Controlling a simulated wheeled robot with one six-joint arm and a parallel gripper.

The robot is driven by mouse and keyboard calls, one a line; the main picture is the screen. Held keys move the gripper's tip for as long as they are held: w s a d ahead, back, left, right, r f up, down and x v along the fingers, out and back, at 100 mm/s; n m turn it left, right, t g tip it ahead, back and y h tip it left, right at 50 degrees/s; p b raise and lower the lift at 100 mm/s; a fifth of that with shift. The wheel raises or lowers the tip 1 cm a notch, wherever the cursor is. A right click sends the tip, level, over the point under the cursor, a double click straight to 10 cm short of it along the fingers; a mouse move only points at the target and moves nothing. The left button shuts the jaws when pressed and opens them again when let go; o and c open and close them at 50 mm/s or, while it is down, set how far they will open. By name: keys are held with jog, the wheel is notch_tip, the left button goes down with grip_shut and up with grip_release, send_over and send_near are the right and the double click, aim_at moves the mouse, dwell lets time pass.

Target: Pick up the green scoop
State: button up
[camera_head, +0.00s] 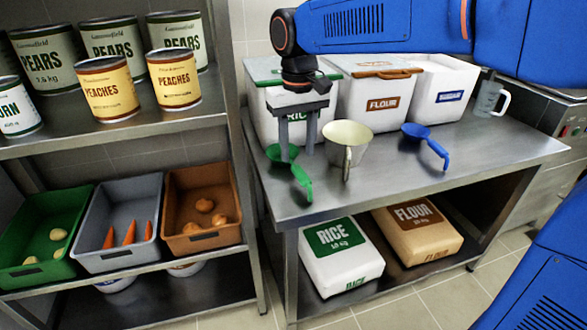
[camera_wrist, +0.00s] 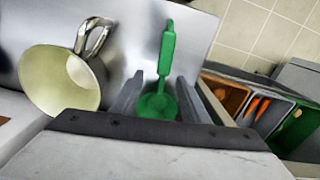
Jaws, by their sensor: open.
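The green scoop (camera_head: 302,183) lies on the steel table near its left edge, with its handle toward the front. My gripper (camera_head: 297,155) points down above it, with its two fingers spread apart. In the wrist view the scoop (camera_wrist: 166,60) shows between the open fingers (camera_wrist: 157,98), its bowl low between them and its handle reaching away. The fingers partly hide the bowl in the head view. I cannot tell whether they touch it.
A cream scoop (camera_head: 347,142) with a metal handle stands just right of my gripper. A blue scoop (camera_head: 427,142) lies farther right. The rice bin (camera_head: 262,118), flour bin (camera_head: 377,105) and sugar bin (camera_head: 443,92) stand behind. A shelf with cans and crates (camera_head: 120,215) is at left.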

aim_at(296, 166)
jog(key=shift+s+a+f, duration=0.1)
jog(key=shift+f, duration=1.3)
jog(key=shift+s+a+f, duration=0.1)
jog(key=shift+f, duration=1.25)
jog(key=shift+c, duration=0.5)
grip_shut()
